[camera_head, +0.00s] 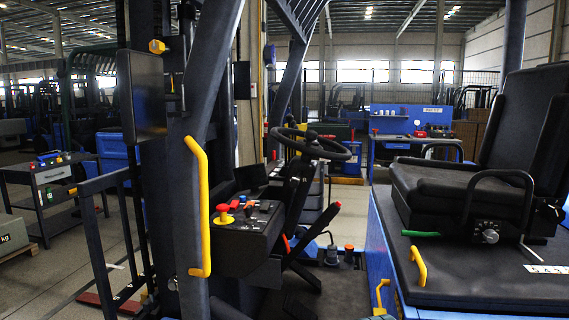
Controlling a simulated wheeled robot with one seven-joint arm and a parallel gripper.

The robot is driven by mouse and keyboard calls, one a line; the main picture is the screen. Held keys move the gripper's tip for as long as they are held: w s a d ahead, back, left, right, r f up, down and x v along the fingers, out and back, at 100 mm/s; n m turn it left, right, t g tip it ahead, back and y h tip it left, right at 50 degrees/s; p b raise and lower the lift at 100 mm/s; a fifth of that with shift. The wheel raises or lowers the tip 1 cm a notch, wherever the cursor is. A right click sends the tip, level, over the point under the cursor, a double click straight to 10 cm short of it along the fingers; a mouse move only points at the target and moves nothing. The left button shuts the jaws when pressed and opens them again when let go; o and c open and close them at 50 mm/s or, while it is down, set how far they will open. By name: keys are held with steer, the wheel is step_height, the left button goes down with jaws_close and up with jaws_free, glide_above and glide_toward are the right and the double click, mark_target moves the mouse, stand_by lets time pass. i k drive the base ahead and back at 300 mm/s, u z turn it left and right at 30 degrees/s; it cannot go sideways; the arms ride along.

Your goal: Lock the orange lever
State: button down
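I see the operator's place of a forklift-like vehicle. No orange lever stands out clearly. On the dark side console (240,240) is a red-orange knob (224,213) with a yellow base, beside several small red and dark controls. A short red-orange lever-like piece (287,243) shows at the side of the steering column, partly hidden by dark parts. An orange cap (349,247) stands on a dark post near the floor. I cannot tell which of these is the lever, or its locking state. My gripper is not in view.
A steering wheel (311,143) is in the middle. A black seat (450,185) with a green handle (421,234) is at right, above a yellow grab handle (418,266). A dark pillar with a long yellow handrail (204,205) stands close in front. A grey cart (50,174) is at left.

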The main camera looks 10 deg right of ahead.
mark_target(287, 247)
steer(key=z, duration=0.3)
steer(key=i, duration=0.8)
steer(key=z, duration=0.45)
